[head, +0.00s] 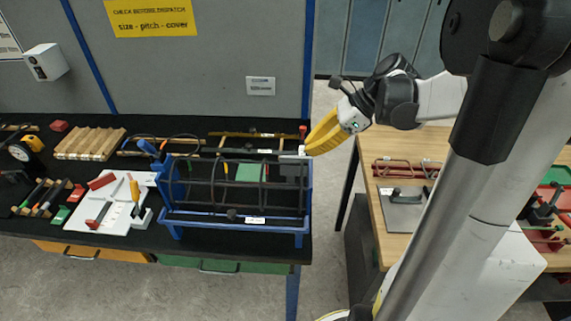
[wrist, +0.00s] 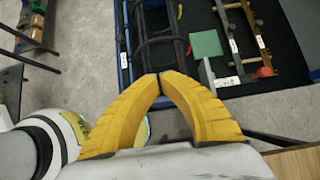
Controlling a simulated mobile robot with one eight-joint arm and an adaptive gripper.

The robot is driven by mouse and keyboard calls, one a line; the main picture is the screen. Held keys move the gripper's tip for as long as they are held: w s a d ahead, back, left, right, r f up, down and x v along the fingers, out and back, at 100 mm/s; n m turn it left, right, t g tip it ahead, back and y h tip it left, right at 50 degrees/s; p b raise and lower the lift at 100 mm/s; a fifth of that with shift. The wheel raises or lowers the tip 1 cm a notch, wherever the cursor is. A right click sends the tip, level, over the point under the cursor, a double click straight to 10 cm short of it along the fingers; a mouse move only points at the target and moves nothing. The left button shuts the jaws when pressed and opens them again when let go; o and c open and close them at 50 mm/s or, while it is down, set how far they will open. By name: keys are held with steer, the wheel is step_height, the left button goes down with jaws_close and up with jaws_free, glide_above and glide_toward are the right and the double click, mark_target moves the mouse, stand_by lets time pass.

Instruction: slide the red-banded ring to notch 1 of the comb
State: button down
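A blue frame (head: 275,226) stands on the black table and holds a cage of dark bars with several dark hoops (head: 213,185). The frame and bars also show in the wrist view (wrist: 123,55). I cannot make out a red band on any hoop, nor the comb's notches. My gripper (head: 308,151), with yellow fingers, is above the right end of the frame. In the wrist view its fingertips (wrist: 160,75) meet, with nothing visible between them, and the cage's end is beyond them.
A green square (head: 250,173) lies behind the cage, and a red knob (head: 302,131) stands at the back right. A white board (head: 118,212) with tools is at the left. A wooden table (head: 395,235) stands right, across a floor gap.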

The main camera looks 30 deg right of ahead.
steer(key=b+x, duration=0.1)
steer(key=x, duration=0.5)
steer(key=w+a+r+b+x, duration=0.1)
steer(key=b+x, duration=0.1)
steer(key=x, duration=0.5)
steer(key=shift+a+r, duration=0.3)
steer(key=shift+w+a+f, duration=0.1)
steer(key=shift+w+a, duration=0.45)
steer(key=shift+a, duration=0.25)
steer(key=shift+d, duration=0.1)
